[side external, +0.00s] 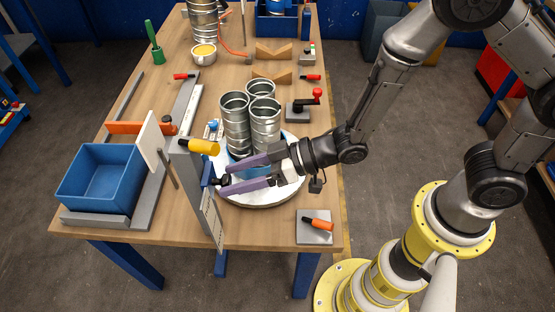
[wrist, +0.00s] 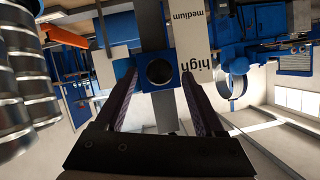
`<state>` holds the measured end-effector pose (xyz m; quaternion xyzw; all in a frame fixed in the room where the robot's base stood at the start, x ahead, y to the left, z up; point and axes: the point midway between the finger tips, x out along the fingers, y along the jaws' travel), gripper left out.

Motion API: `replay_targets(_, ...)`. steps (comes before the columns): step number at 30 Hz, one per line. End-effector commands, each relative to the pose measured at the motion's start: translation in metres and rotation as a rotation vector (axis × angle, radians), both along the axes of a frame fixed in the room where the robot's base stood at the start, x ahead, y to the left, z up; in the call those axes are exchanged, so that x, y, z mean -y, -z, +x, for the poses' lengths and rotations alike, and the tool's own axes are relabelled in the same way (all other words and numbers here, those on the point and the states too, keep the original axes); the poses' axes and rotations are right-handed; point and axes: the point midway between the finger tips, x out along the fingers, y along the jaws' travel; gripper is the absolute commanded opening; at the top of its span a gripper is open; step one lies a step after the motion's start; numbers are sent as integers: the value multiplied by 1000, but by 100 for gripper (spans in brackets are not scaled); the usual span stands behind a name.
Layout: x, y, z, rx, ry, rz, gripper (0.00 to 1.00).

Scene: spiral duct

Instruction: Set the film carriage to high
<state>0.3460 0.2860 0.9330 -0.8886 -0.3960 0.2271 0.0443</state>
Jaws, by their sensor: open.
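The film carriage is a blue block with a dark round knob (wrist: 159,72) on a grey upright mast (wrist: 152,25), seen in the wrist view. Beside it a white scale plate (wrist: 190,30) reads "high" and "medium", and the block sits level with "high". In the side view the mast (side external: 196,172) stands left of my gripper (side external: 219,182), with the scale plate (side external: 212,218) on its front. My gripper is open, its purple fingers pointing left at the mast. In the wrist view its fingers (wrist: 157,76) lie either side of the block; contact cannot be told.
Several metal duct tubes (side external: 264,128) stand on a white turntable (side external: 262,200) close behind my gripper. A blue bin (side external: 100,180) is left of the mast. A red-knobbed lever (side external: 304,105) and an orange-handled switch on a plate (side external: 315,232) are at the right.

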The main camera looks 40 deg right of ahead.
Motion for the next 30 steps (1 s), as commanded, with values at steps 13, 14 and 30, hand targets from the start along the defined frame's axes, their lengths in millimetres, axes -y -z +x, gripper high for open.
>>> replay_targets(13,62,-32,-48,4,6,2,71)
replay_targets(14,67,-35,-52,4,6,2,71)
replay_targets(30,97,-50,-78,2,0,2,71)
